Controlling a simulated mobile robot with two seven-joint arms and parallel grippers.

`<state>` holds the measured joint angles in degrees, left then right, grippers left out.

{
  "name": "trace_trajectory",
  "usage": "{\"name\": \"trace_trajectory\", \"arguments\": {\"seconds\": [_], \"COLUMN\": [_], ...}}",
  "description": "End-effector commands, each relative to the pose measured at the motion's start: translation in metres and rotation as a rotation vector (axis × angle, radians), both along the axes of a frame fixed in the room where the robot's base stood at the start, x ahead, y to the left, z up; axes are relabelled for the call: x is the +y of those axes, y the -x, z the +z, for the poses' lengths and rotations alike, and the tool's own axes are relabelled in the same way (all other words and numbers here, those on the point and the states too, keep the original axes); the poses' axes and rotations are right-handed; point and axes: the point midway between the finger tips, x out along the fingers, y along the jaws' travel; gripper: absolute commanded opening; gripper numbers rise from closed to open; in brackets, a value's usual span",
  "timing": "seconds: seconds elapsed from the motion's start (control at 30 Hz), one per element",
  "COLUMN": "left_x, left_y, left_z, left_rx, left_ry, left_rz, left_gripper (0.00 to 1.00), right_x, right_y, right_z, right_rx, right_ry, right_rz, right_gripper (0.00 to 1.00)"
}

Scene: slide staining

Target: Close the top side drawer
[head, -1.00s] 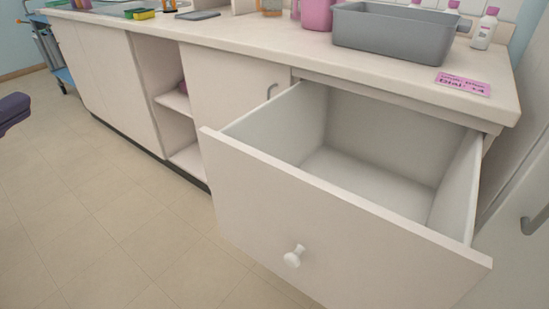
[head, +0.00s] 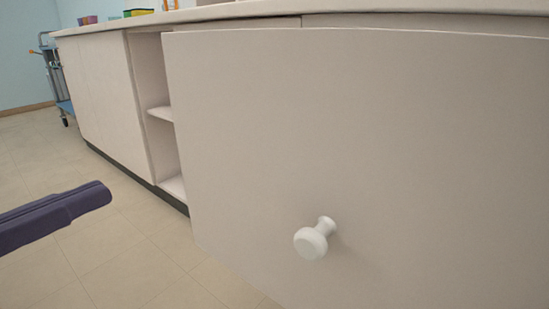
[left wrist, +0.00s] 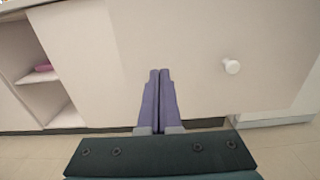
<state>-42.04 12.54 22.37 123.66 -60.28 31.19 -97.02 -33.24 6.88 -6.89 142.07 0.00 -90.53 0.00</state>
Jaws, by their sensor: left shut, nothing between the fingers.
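The top side drawer (head: 400,150) has a large plain pale front that fills the right of the head view. Its front stands out past the counter edge, so the drawer is open; its inside is hidden from this low angle. A round white knob (head: 314,240) sits on the front, and the knob also shows right of the fingers in the left wrist view (left wrist: 231,66). My left gripper (head: 104,194) is shut and empty, left of the drawer front in the head view. In the left wrist view its purple fingers (left wrist: 160,75) point toward the pale fronts; contact cannot be told. My right gripper is out of view.
Open shelves (head: 163,115) are in the cabinet left of the drawer. The counter top (head: 215,12) runs along the top. A blue trolley (head: 62,85) stands at the far left. The tiled floor (head: 130,250) is clear on the left.

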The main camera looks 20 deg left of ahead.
Motion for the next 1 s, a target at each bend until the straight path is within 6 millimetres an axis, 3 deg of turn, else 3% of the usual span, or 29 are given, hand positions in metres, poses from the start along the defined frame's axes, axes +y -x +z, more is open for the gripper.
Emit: {"name": "trace_trajectory", "arguments": {"seconds": [0.53,0.73,1.0], "left_x": [-0.036,-0.042,-0.044], "left_y": [-0.1,-0.119,-0.123], "left_z": [0.004,0.002,0.001], "left_rx": [-0.003,0.0,0.001], "left_ry": [0.0,0.002,0.002], "left_rz": [0.002,0.003,0.002], "left_gripper": [0.0,0.0,0.0], "right_x": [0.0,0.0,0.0], "right_y": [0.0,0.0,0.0], "right_z": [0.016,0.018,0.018], "right_rx": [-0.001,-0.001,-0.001], "right_ry": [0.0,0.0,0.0], "right_rz": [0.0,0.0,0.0], "right_gripper": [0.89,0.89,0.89]}}
